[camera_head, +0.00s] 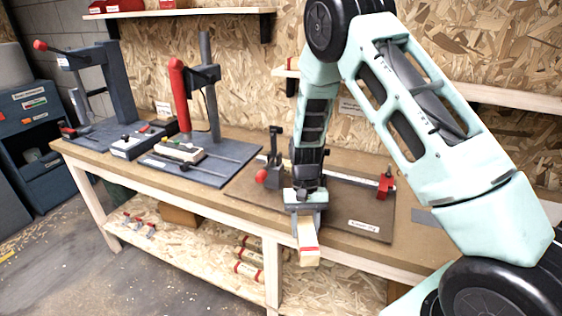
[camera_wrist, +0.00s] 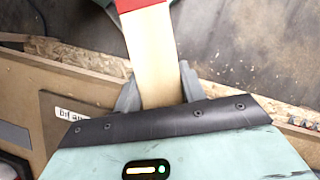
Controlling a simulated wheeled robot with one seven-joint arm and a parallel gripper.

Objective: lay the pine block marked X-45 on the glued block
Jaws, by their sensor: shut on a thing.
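My gripper (camera_head: 306,212) is shut on a pale pine block (camera_head: 308,241) with a red band, held in front of the bench's front edge. In the wrist view my gripper (camera_wrist: 158,88) has a finger on each side of the pine block (camera_wrist: 154,55), whose far end is red. No X-45 mark is readable on it. A pale block (camera_head: 179,152) lies on the grey base of the red-handled press, left of my gripper and well apart from it. I cannot tell whether it is the glued block, and no glue is visible.
The bench (camera_head: 345,248) carries a brown board (camera_head: 355,222) with a label and red-knobbed clamps beneath my arm. A red-handled press (camera_head: 181,95) and a grey press (camera_head: 110,85) stand to the left. Red-marked pieces (camera_head: 248,270) lie on the lower shelf.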

